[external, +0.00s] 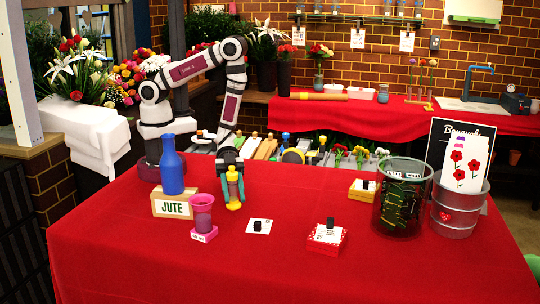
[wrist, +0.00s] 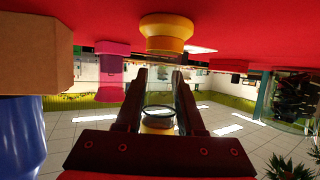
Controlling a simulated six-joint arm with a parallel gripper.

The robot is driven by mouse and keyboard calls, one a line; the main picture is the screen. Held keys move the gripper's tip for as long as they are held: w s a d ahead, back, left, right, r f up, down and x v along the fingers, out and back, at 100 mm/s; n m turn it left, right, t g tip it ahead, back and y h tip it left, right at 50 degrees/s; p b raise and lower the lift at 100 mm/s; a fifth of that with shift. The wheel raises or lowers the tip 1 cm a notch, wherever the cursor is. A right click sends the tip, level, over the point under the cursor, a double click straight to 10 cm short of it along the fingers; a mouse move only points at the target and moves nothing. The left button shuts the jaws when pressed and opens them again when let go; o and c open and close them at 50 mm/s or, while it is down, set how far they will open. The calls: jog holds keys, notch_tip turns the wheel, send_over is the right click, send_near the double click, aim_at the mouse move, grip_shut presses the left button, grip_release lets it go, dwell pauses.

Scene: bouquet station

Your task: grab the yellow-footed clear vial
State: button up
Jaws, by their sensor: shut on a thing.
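The yellow-footed clear vial (external: 234,190) stands upright at the left-middle of the red table, its round yellow foot at or just above the cloth. In the wrist view, which is upside down, its yellow foot (wrist: 166,32) shows at the top against the red cloth. My gripper (external: 231,177) comes down over the vial's upper part, shut on it. In the wrist view my gripper's fingers (wrist: 158,95) lie on either side of the clear body, with a dark round rim between them. I cannot tell whether the foot touches the table.
A pink-footed vial (external: 202,215), a blue bottle (external: 172,174) and a JUTE block (external: 174,207) stand close on the left. A white card (external: 259,226) lies to the right. A red box (external: 327,240), a glass bin (external: 402,205) and a metal bucket (external: 457,212) are farther right.

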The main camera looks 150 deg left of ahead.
grip_shut()
